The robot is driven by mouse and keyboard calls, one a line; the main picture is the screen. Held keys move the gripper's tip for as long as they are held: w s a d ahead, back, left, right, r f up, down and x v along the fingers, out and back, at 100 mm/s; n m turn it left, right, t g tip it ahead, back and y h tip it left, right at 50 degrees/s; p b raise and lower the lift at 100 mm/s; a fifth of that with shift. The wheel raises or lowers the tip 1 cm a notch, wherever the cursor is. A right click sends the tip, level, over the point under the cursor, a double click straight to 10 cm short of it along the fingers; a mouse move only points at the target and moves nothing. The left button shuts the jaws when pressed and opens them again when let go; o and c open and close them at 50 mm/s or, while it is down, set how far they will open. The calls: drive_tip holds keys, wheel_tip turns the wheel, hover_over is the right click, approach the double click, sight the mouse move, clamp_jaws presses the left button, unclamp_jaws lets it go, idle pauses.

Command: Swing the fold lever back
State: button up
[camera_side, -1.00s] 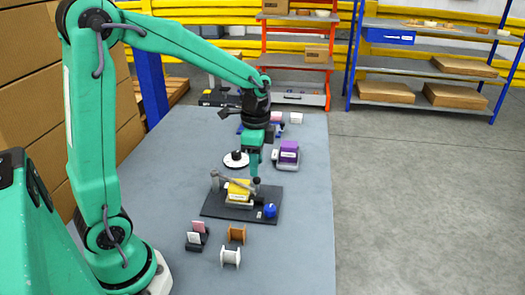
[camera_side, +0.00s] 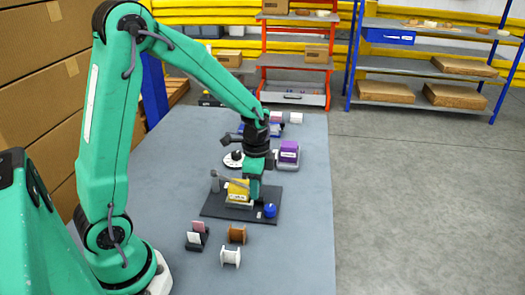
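The folder gluer is a dark base plate (camera_side: 215,209) on the grey table, with a grey post (camera_side: 215,182) at its left, a yellow block (camera_side: 237,193) in the middle and a blue knob (camera_side: 270,211) at the front right. The fold lever (camera_side: 232,183) is a thin grey bar running from near the post rightward over the yellow block. Its right end, where a dark knob showed earlier, is hidden behind my gripper. My gripper (camera_side: 254,198) points down at that end, low over the plate. I cannot tell whether its fingers are open or shut on the lever.
A purple block (camera_side: 288,153) in a grey holder and a round white-and-black piece (camera_side: 233,160) stand behind the plate. The table's right strip is clear.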

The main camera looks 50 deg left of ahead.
drive_tip(key=shift+c, duration=0.2)
clamp_jaws()
drive_tip(key=shift+w+a, duration=0.1)
drive_tip(key=shift+w, duration=0.1)
drive_tip(key=shift+w+a+n, duration=0.25)
drive_tip(key=shift+w+n, duration=0.2)
drive_tip(key=shift+w, duration=0.05)
drive_tip(key=shift+w+a+n, duration=0.25)
drive_tip(key=shift+w+n, duration=0.2)
drive_tip(key=w+a+n, duration=0.7)
drive_tip(key=a+n, duration=0.3)
drive_tip(key=shift+a, duration=0.25)
drive_tip(key=shift+r, duration=0.1)
drive_tip(key=shift+o, duration=0.2)
unclamp_jaws()
